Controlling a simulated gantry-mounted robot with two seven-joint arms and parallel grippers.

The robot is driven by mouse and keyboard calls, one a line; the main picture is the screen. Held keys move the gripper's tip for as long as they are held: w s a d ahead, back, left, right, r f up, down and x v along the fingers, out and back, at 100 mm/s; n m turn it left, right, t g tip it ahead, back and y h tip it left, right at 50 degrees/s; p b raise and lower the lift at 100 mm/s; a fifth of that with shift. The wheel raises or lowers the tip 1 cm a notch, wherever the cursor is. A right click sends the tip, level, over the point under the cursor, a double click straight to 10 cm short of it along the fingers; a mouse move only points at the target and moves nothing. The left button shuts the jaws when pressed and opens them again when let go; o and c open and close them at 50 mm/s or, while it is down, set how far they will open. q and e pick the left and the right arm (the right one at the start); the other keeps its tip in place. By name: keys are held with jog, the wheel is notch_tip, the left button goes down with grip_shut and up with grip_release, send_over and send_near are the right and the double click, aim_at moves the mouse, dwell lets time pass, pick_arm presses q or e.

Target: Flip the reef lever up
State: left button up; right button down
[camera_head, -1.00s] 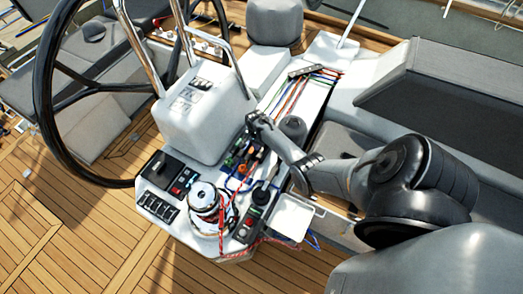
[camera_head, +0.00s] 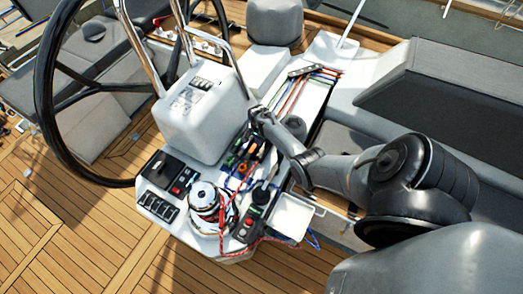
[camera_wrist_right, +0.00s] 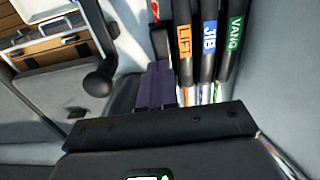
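A row of levers (camera_head: 243,152) stands on the white console beside the wheel. In the right wrist view, levers labelled LIFT (camera_wrist_right: 184,42), JIB (camera_wrist_right: 208,40) and VANG (camera_wrist_right: 233,38) stand side by side. A dark lever (camera_wrist_right: 160,43) left of LIFT is partly hidden by my fingers, and I cannot read its label or tell whether it is the reef lever. My right gripper (camera_wrist_right: 158,85) has its fingers close together, right in front of that dark lever; I cannot tell whether they touch it. In the head view, my right gripper (camera_head: 252,113) is over the console's far end. My left gripper is out of view.
A winch (camera_head: 207,197) with red rope stands at the console's near end, with a switch panel (camera_head: 172,172) to its left. The instrument pod (camera_head: 195,120) rises left of the levers. A black round knob (camera_wrist_right: 98,83) is left of my fingers.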

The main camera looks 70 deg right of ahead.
jog(key=shift+d+r, duration=0.1)
jog(key=shift+d, duration=0.05)
jog(key=shift+d+r, duration=0.35)
jog(key=shift+d, duration=0.35)
jog(key=shift+a, duration=0.1)
jog(key=a+r+p, duration=0.3)
jog(key=r+p, duration=0.3)
jog(key=p, duration=0.3)
jog(key=shift+a, duration=0.4)
dwell(0.3)
jog(key=shift+w, duration=0.1)
